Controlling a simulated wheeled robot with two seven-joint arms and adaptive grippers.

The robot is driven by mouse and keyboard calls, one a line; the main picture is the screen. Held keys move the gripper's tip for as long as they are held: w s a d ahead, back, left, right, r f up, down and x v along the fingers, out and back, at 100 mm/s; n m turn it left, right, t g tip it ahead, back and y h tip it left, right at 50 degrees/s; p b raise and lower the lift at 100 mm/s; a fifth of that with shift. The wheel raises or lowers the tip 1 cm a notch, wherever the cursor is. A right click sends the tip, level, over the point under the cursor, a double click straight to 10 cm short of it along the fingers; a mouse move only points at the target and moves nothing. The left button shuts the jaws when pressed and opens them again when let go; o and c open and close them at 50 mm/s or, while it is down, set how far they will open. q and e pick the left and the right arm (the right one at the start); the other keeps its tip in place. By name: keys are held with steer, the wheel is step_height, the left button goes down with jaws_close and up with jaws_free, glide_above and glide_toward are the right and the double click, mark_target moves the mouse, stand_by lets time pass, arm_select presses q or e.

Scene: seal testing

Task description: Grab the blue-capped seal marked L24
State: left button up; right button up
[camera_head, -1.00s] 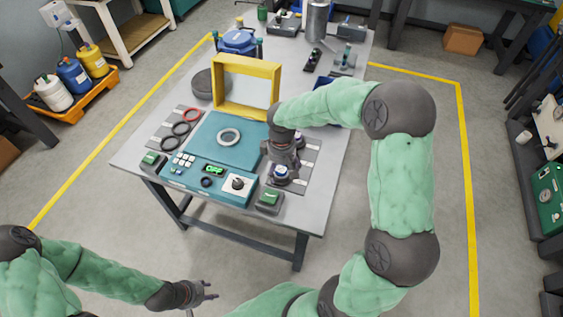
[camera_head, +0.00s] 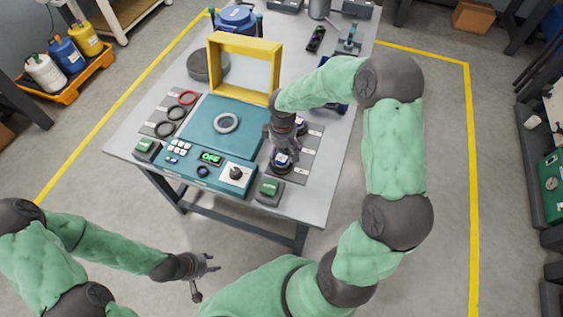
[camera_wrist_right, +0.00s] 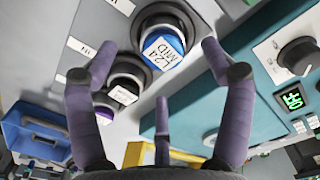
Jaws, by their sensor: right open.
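The blue-capped seal (camera_wrist_right: 162,46) reads L24 MID on its white label in the right wrist view. It stands on the grey mat at the front right of the table, where it also shows in the head view (camera_head: 282,159). My right gripper (camera_head: 283,147) is directly over this seal. In the wrist view its fingers are spread around the seal, with visible gaps between the fingers and the cap, and hold nothing. My left gripper (camera_head: 207,264) is in front of the table, low and empty, with its fingers apart.
Another capped seal (camera_wrist_right: 125,92) stands close to L24 in the row, with a further one behind it. The teal test panel (camera_head: 210,172) with its knob is left of L24. A yellow frame (camera_head: 243,66) stands behind. A green button box (camera_head: 269,188) is in front.

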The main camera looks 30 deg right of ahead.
mark_target(283, 158)
step_height(283, 158, down, 5)
steer(key=shift+r+b, duration=0.1)
steer(key=shift+b, duration=0.7)
steer(key=shift+s, duration=0.1)
steer(key=c, duration=1.6)
